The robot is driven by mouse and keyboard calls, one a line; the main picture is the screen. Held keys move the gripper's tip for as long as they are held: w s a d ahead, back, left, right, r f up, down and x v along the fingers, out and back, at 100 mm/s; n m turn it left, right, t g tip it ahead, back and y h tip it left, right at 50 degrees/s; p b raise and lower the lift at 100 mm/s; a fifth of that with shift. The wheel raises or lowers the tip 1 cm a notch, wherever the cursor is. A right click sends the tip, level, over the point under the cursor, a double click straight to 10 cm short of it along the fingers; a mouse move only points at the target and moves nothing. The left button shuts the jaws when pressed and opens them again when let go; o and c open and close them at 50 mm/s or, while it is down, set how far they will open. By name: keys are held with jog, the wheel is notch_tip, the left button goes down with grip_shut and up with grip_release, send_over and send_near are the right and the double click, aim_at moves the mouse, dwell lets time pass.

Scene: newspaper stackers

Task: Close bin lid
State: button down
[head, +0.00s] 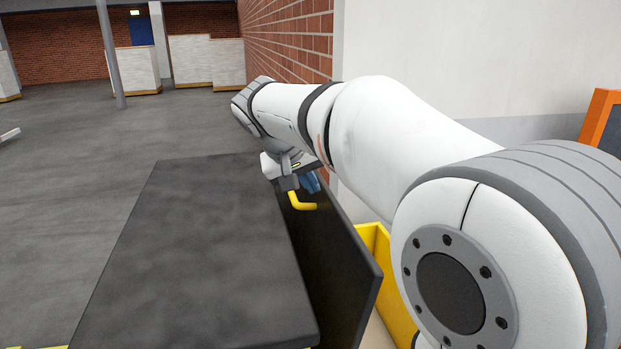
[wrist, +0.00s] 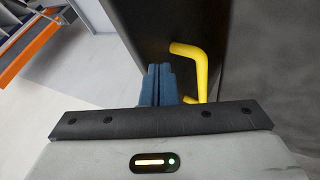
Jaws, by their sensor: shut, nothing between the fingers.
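A dark panel (head: 345,270) with a yellow bent handle (head: 302,204) stands steeply tilted beside a yellow bin (head: 388,285) in the head view; it looks like the bin lid, raised. The handle also shows in the wrist view (wrist: 198,68), jutting from the dark panel (wrist: 150,25). My gripper (head: 309,183) is at the panel's far end, close to the handle. Its blue fingers (wrist: 158,86) are shut together and empty, just left of the handle in the wrist view. I cannot tell whether they touch the panel. My arm hides much of the yellow bin.
A large dark flat slab (head: 200,250) lies left of the panel, with a narrow gap between. A brick wall (head: 287,45) and a white wall (head: 450,60) stand close on the right. An orange-framed rack (head: 598,118) is at far right. Open grey floor (head: 70,190) lies left.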

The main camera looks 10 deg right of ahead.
jog(key=shift+d+f, duration=0.1)
jog(key=shift+d, duration=0.05)
jog(key=shift+d, duration=0.1)
jog(key=d+f+m+y, duration=0.1)
jog(key=d+f+y, duration=0.35)
jog(key=d, duration=0.85)
jog(key=d+f+y, duration=0.2)
jog(key=d+f, duration=0.5)
jog(key=d, duration=0.6)
jog(key=shift+d+f+m+y+b, duration=0.25)
jog(key=shift+d+f+y+b, duration=0.9)
jog(key=shift+d+f, duration=2.15)
jog(key=shift+d+f+m+y+b, duration=0.2)
jog(key=shift+d+f+y+b, duration=0.95)
jog(key=shift+f, duration=3.95)
jog(key=shift+d+f+m+y+b, duration=0.25)
jog(key=shift+d+f+y+b, duration=0.9)
jog(key=shift+d+f, duration=2.25)
jog(key=shift+a+f+h, duration=0.3)
jog(key=shift+a+f, duration=0.45)
jog(key=shift+a, duration=0.05)
